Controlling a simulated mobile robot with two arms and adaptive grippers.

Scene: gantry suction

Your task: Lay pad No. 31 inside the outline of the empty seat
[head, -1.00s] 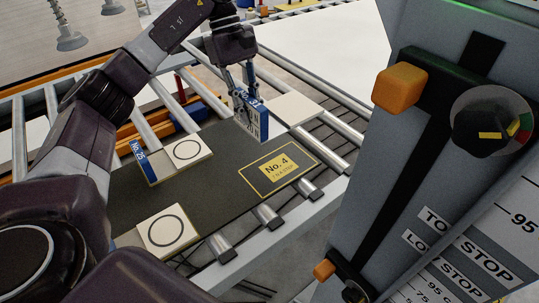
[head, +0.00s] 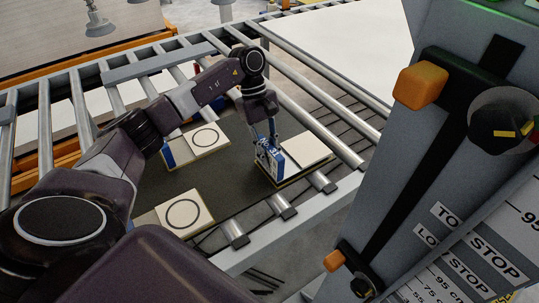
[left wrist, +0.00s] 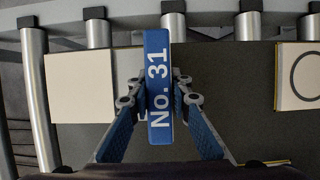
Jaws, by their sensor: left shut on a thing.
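My left gripper (head: 266,146) is shut on the blue numbered part of pad No. 31 (head: 276,160), at the right part of the dark mat. In the left wrist view the blue strip marked No. 31 (left wrist: 158,90) stands between the two fingers. A plain cream plate (head: 303,150) lies just right of the blue part in the head view, and at left in the left wrist view (left wrist: 80,88). I cannot tell whether it is joined to the blue part. A yellowish edge shows along it. The seat's No. 4 marking is hidden now. My right gripper is not in view.
Two cream pads with black circles, one farther back (head: 207,138) and one nearer (head: 183,213), sit on the dark mat (head: 225,182) at left. Metal rollers (head: 317,80) surround the mat. A grey column with an orange knob (head: 421,86) stands at right.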

